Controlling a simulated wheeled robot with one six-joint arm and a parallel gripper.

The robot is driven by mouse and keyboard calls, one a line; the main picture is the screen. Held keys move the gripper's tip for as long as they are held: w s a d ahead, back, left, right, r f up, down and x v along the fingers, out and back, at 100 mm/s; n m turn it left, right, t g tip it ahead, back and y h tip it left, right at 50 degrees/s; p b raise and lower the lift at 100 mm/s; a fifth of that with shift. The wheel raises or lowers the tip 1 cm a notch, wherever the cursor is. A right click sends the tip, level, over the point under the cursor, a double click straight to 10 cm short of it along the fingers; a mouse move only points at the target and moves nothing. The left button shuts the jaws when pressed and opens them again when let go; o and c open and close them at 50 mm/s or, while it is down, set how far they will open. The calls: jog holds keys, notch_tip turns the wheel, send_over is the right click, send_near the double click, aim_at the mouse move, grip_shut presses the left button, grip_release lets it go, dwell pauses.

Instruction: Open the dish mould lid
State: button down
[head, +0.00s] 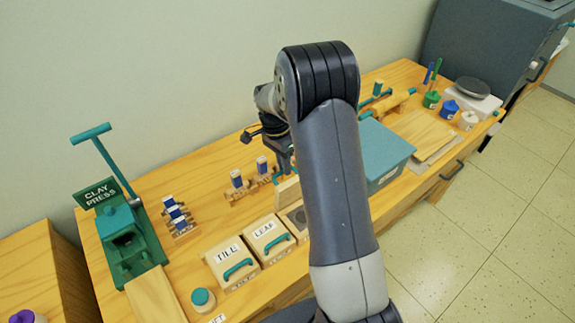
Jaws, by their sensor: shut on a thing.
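The dish mould (291,217) stands on the wooden bench, right of the leaf mould, partly hidden behind my arm. Its pale lid (285,193) is tilted up at the back edge, and a grey round hollow shows in the base below. My gripper (281,172) is shut on the lid's teal handle at the lid's rear side. The fingertips are small and partly covered in this view. How far the lid has swung is hard to judge.
The tile mould (231,263) and leaf mould (270,239) are closed, with teal handles. A green clay press (126,240) stands left. A teal box (386,150) is right of my arm. Blue-topped stamps on wooden racks (240,190) stand behind the moulds.

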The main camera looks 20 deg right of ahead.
jog(key=shift+w+a+f+g+h+p, duration=0.25)
jog(key=shift+w+f+g, duration=0.25)
jog(key=shift+g, duration=0.15)
jog(key=shift+w+a+f+g+h+p, duration=0.15)
jog(key=shift+w+f+g+p, duration=0.1)
jog(key=shift+w+f+g, duration=0.25)
jog(key=shift+w+a+f+g+h+p, duration=0.15)
jog(key=shift+w+f+g+h+p, duration=0.15)
jog(key=shift+w+g, duration=0.35)
jog(key=shift+s+f, duration=0.1)
jog(key=c, duration=1.5)
grip_release()
jog(key=shift+w+r, duration=0.2)
jog(key=shift+r, duration=0.05)
jog(key=shift+v, duration=5.3)
jog(key=shift+d+f, duration=0.15)
